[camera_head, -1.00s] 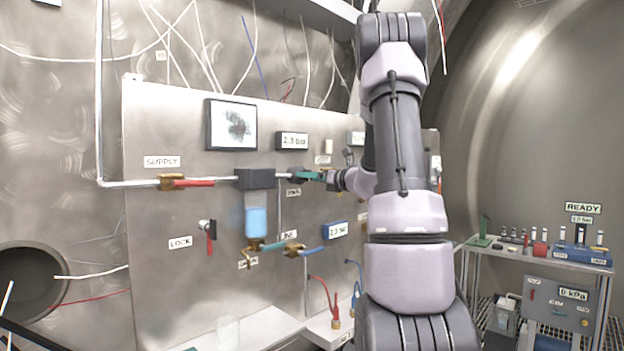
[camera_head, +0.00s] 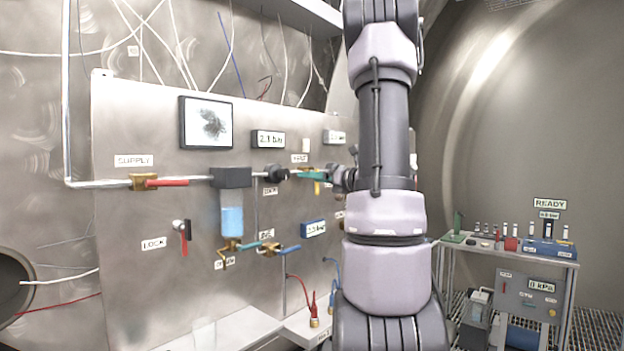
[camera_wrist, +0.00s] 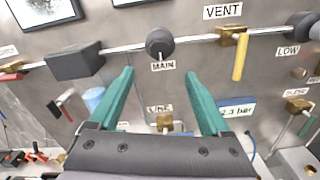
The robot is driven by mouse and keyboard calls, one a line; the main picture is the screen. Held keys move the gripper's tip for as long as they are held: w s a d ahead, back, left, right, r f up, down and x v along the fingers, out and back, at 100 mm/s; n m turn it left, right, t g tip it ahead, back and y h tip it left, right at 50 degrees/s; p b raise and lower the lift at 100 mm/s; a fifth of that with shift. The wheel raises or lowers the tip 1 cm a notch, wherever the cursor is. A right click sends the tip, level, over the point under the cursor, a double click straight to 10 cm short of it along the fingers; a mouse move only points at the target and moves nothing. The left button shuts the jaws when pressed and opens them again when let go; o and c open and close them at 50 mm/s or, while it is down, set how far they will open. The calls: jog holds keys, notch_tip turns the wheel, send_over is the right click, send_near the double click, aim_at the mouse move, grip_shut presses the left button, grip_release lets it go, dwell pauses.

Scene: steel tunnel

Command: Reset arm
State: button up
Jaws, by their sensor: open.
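My gripper (camera_wrist: 159,77) is open in the wrist view, its two green fingers apart with nothing between them. It faces the steel panel (camera_head: 130,270), below the round dark MAIN knob (camera_wrist: 160,43), and looks clear of it. In the head view, my gripper (camera_head: 312,175) shows as a small green shape right of the MAIN knob (camera_head: 277,174), partly covering the VENT valve. My arm reaches up in front of the panel's right side and hides part of it.
The VENT valve's yellow handle (camera_wrist: 239,57) hangs down right of the fingers. The SUPPLY valve's red handle (camera_head: 165,182) lies along the pipe. A reservoir with blue liquid (camera_head: 232,218) hangs below the pipe. A bench (camera_head: 510,248) with small items stands at right.

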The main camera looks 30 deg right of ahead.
jog(key=s+a+n+g+y, duration=0.1)
jog(key=s+a+n+g, duration=0.3)
jog(key=a, duration=0.3)
jog(key=s+a+f+n+g+y, duration=0.1)
jog(key=s+a+n+g, duration=0.1)
jog(key=s+a+n, duration=0.35)
jog(key=s+a+n+g+y, duration=0.1)
jog(key=s+a+n+g, duration=0.2)
jog(key=a+n, duration=0.5)
jog(key=s+a+f+n+h, duration=0.2)
jog(key=s+n+h, duration=0.5)
jog(key=s+n, duration=0.5)
jog(key=shift+s+n+g, duration=0.2)
jog(key=shift+n+g, duration=0.2)
jog(key=shift+n, duration=0.25)
dwell(0.4)
